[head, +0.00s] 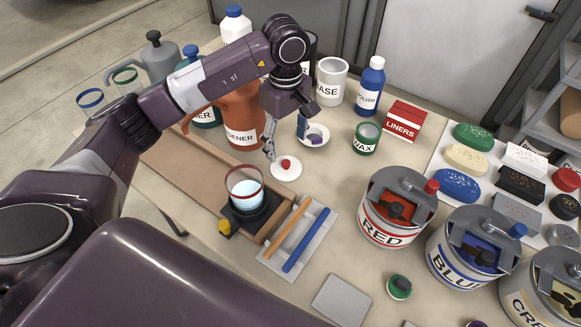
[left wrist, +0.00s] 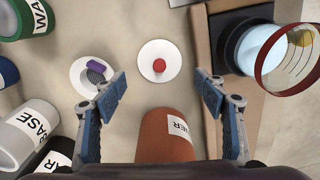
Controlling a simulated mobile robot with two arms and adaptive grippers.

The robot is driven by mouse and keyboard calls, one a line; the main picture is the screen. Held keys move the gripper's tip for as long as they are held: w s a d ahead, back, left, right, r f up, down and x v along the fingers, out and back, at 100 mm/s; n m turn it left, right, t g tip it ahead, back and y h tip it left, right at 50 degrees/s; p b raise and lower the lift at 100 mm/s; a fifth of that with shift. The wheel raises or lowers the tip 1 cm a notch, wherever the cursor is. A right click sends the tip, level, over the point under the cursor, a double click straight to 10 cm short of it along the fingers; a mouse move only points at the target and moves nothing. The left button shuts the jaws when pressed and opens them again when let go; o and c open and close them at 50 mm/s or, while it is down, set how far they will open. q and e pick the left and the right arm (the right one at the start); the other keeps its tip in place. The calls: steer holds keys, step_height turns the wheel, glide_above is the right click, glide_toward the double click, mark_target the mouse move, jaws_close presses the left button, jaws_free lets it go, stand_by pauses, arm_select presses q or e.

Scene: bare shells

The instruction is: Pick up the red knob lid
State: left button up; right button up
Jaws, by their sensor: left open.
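The red knob lid (head: 286,167) is a white disc with a red knob, lying flat on the table in the head view. In the left wrist view the lid (left wrist: 159,76) lies ahead of and between the fingers. My left gripper (head: 284,140) hangs above and just behind the lid in the head view. Its blue-padded fingers are spread wide in the left wrist view (left wrist: 160,92), with nothing between the pads. The lid looks apart from both fingers. My right gripper is not seen.
A white dish (head: 316,138) with a purple piece sits right of the lid. An orange-brown container (head: 236,120) stands close behind the gripper. A red-rimmed glass (head: 245,184) on a black stand is front left.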

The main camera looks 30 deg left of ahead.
mark_target(287, 163)
arm_select(q)
steer(key=shift+w+f, duration=0.2)
steer(key=shift+f, duration=0.65)
steer(key=shift+s+f+p, duration=0.2)
steer(key=shift+f+p, duration=0.1)
steer(key=shift+f, duration=0.45)
step_height(287, 163, down, 5)
steer(key=shift+p, duration=0.6)
steer(key=shift+c, duration=0.5)
steer(key=c, duration=1)
jaws_close()
